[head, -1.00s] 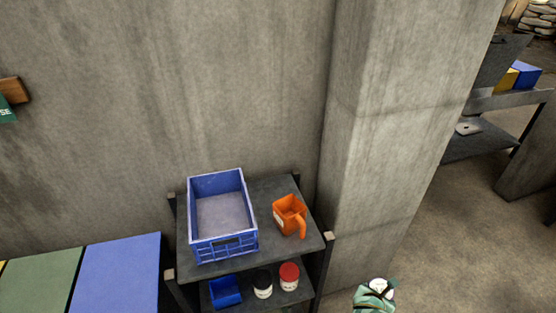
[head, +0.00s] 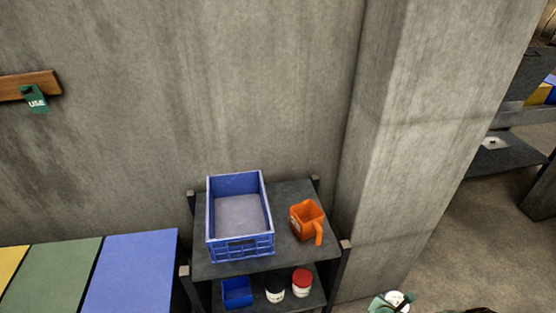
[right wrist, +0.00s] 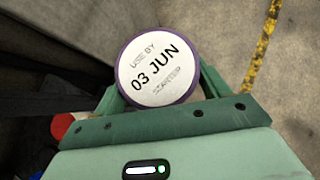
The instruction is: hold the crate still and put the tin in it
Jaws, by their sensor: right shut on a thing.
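The blue crate (head: 240,249) stands open and empty on the top of a dark shelf unit. The tin (right wrist: 158,66) has a white lid with a purple rim, marked "USE BY 03 JUN STARTER". My right gripper (right wrist: 160,84) is shut on it, with a green finger on each side. In the head view the tin's white top (head: 397,298) and my right gripper (head: 388,303) show at the bottom edge, right of the shelf unit and apart from the crate. My left gripper is not in view.
An orange jug (head: 306,220) stands right of the crate on the shelf top (head: 285,194). Below are a small blue bin (head: 237,291), a black-lidded tin (head: 275,289) and a red-lidded tin (head: 302,283). A concrete pillar (head: 415,150) rises to the right, with a wall behind.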

